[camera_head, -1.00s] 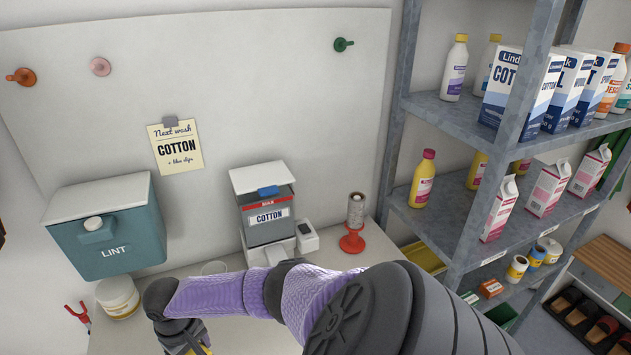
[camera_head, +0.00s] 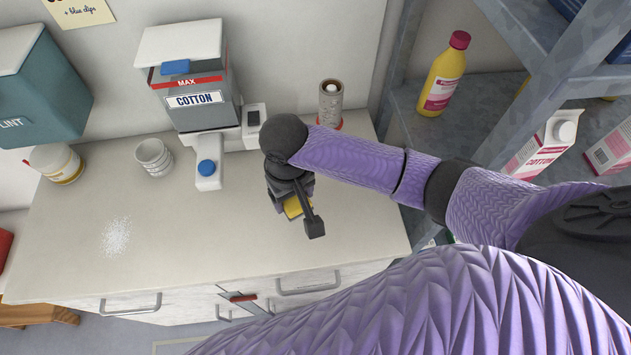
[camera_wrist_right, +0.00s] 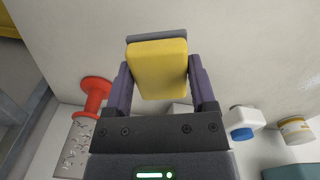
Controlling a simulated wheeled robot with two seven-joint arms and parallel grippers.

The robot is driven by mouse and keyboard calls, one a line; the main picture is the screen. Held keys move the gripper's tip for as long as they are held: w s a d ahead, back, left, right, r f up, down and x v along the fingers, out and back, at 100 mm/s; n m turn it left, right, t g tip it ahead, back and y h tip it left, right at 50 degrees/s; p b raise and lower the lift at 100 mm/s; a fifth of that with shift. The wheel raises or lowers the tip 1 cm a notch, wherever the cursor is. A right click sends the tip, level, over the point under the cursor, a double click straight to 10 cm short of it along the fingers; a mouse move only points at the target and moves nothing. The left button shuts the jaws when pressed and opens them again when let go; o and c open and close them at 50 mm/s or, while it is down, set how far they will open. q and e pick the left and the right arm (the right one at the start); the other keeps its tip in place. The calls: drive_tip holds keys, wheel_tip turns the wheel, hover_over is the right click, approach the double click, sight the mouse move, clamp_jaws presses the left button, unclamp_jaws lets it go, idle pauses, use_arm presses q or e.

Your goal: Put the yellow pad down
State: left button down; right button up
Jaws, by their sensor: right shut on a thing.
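The yellow pad (camera_wrist_right: 157,69) is between the two fingers of my right gripper (camera_wrist_right: 160,85) in the right wrist view, with a grey layer along its far edge. My right gripper is shut on it. In the head view the right gripper (camera_head: 300,212) is over the right part of the counter, and only a little of the yellow pad (camera_head: 293,207) shows beneath it. Whether the pad touches the counter cannot be told. My left gripper is not in view.
The white counter (camera_head: 200,240) has free room in its middle. White powder (camera_head: 116,237) lies at the left. Behind stand a COTTON dispenser (camera_head: 195,105), stacked cups (camera_head: 154,157), a tub (camera_head: 55,163) and a grey roll (camera_head: 330,103) on a red stand. Shelves rise at the right.

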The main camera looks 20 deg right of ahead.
sight(297, 221)
wheel_tip(297, 221, down, 9)
drive_tip(key=b, duration=0.3)
drive_tip(key=shift+r, duration=0.2)
drive_tip(key=o, duration=1)
drive_tip(key=shift+r+p, duration=0.35)
drive_tip(key=shift+p, duration=0.1)
wheel_tip(297, 221, up, 8)
drive_tip(key=p, duration=0.9)
drive_tip(key=shift+r, duration=0.2)
wheel_tip(297, 221, up, 4)
drive_tip(key=p, duration=0.4)
drive_tip(key=shift+f, duration=0.45)
